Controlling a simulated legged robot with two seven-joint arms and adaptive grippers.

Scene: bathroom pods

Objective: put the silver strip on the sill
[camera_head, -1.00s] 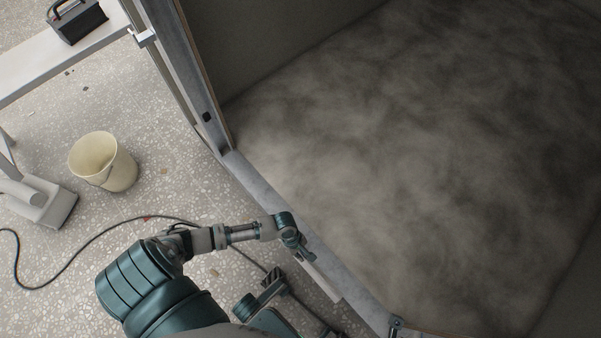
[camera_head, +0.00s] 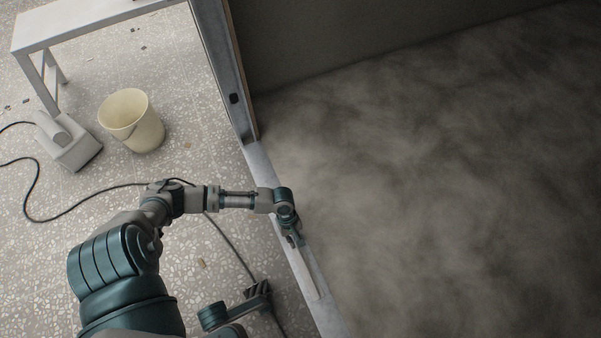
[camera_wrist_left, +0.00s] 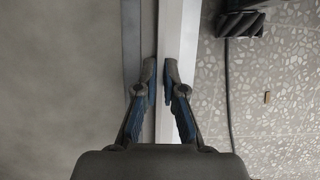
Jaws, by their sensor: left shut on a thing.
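The silver strip (camera_head: 308,270) is a long, thin, pale bar in the head view, running lengthwise along the sill. My left gripper (camera_head: 293,240) is shut on it near its far end. In the left wrist view the strip (camera_wrist_left: 180,35) passes between the two fingertips (camera_wrist_left: 161,75). The sill (camera_head: 262,168) is the grey ledge at the pod's doorway, and it also shows beside the strip in the left wrist view (camera_wrist_left: 131,40). The strip overlaps the sill in the head view; I cannot tell whether it touches it. My right gripper is not in view.
The pod floor (camera_head: 430,190) is dark, mottled and clear. A door post (camera_head: 222,75) rises at the sill's far end. On the speckled floor are a cream bucket (camera_head: 131,121), a cable (camera_head: 92,192) and a white bench (camera_head: 75,30).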

